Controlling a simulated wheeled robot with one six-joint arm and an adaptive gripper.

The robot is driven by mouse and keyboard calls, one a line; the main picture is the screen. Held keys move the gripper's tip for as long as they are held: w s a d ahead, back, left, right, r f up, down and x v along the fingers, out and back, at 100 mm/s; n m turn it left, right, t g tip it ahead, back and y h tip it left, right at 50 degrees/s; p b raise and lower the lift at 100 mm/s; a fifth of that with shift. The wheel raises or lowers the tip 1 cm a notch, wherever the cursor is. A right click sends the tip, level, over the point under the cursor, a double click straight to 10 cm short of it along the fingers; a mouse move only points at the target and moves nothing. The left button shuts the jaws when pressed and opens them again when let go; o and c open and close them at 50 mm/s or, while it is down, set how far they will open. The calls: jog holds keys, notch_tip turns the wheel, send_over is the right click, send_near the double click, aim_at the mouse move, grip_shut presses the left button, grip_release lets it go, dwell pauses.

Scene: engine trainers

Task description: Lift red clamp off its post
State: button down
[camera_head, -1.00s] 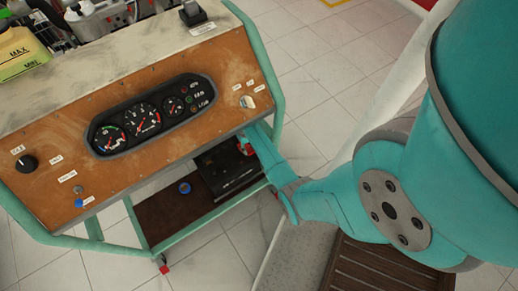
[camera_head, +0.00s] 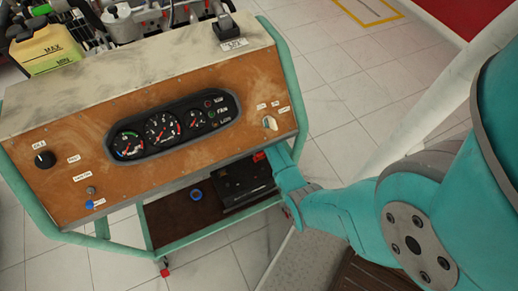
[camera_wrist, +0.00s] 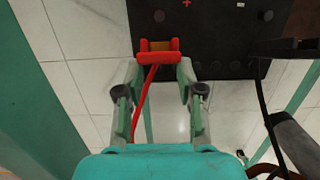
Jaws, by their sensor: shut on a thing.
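The red clamp (camera_wrist: 160,57) is between my gripper's fingertips (camera_wrist: 160,72) in the wrist view, and the gripper is shut on it. A red cable hangs from the clamp between the fingers. The clamp overlaps the edge of the black battery (camera_wrist: 215,40), near its red plus sign. A dark round spot, perhaps the post (camera_wrist: 158,16), shows on the battery top beyond the clamp; I cannot tell how far the clamp is above it. In the head view the red clamp (camera_head: 259,156) shows small beside the battery (camera_head: 243,182), with my gripper partly hidden by the panel.
A black clamp (camera_wrist: 285,48) with a black cable is at the right of the battery. The trainer's instrument panel (camera_head: 100,165) overhangs the lower shelf (camera_head: 165,222) that carries the battery and a blue ring (camera_head: 196,195). Green frame tubes stand close to my arm.

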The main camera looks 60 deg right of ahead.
jog(key=shift+w+d, duration=0.1)
jog(key=shift+w, duration=0.1)
jog(key=c, duration=0.7)
grip_release()
jog(key=shift+s, duration=0.1)
